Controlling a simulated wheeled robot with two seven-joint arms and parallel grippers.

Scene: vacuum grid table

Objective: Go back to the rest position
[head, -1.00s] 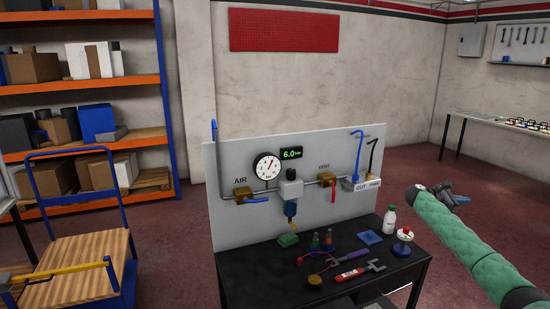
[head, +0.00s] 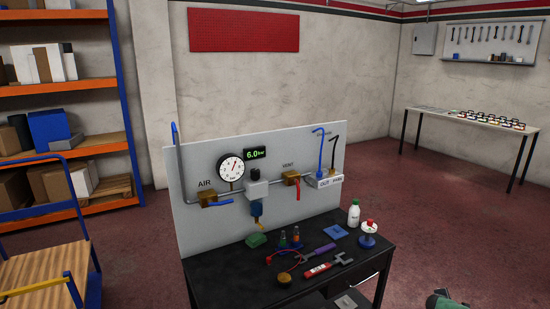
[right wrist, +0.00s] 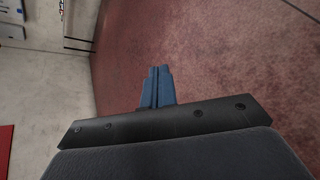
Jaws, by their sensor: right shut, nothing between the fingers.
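My right gripper (right wrist: 157,88) shows in the right wrist view with its blue fingers together and nothing between them. It points over bare red floor, clear of any table. In the head view only a bit of my green right arm (head: 442,300) shows at the bottom right edge; the gripper itself is out of that picture. My left gripper is in neither view.
A black table (head: 215,283) with a grey panel (head: 190,240) carries a gauge, valves, bottles and several tools. A wooden cart (head: 35,275) and an orange shelf (head: 85,147) stand left. A long table (head: 425,113) stands back right. Floor between is free.

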